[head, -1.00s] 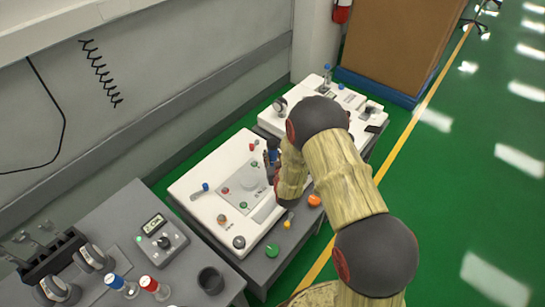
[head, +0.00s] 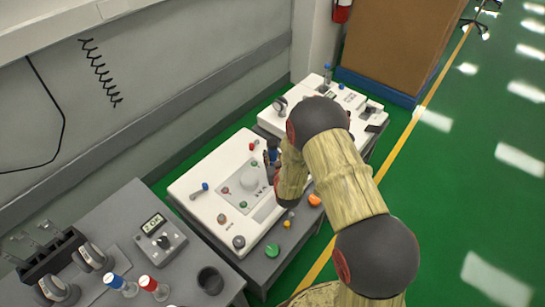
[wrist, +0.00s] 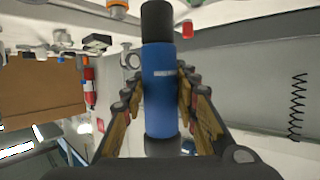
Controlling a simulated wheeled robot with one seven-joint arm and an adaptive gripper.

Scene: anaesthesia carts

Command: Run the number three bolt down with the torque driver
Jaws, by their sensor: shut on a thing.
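My gripper (wrist: 158,98) is shut on the blue torque driver (wrist: 158,85), which has black ends. Its fingers press on both sides of the blue barrel in the wrist view. In the head view my gripper (head: 272,165) is over the right part of a white cart panel (head: 205,215), partly behind my arm. The driver shows there only as a small blue patch. The panel carries several coloured knobs or bolt heads. Their numbers are too small to read, so I cannot tell which is bolt three. Whether the driver tip touches a bolt is hidden.
A grey cart at front left holds a small display box (head: 160,238), blue- and red-capped bottles (head: 120,285) and a dark cup (head: 211,281). A second white panel (head: 270,120) stands behind. Green (head: 272,250) and orange (head: 314,199) knobs line the near cart edge. Open green floor lies right.

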